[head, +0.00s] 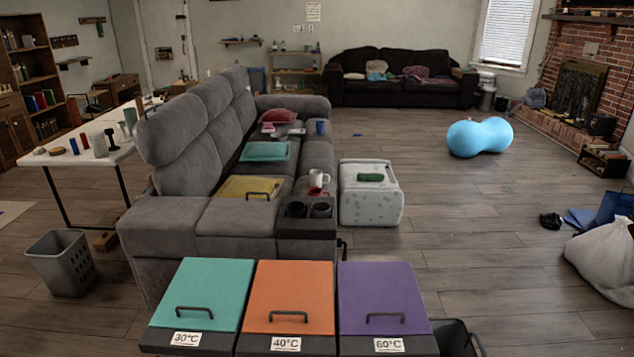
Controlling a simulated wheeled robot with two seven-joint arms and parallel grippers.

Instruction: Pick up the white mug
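A white mug (318,178) stands upright on the grey sofa (236,218), near the front of the seat by the end with the cup holders. A small red thing lies at its base, too small to make out. A blue mug or cup (320,127) stands farther back on the same sofa. Neither of my grippers shows in the head view.
Three lidded bins, teal (205,290), orange (290,295) and purple (382,297), stand in front of the sofa's near end. A white patterned ottoman (370,205) stands right of the sofa. A white table (72,160) is at left. Open floor lies right of the ottoman.

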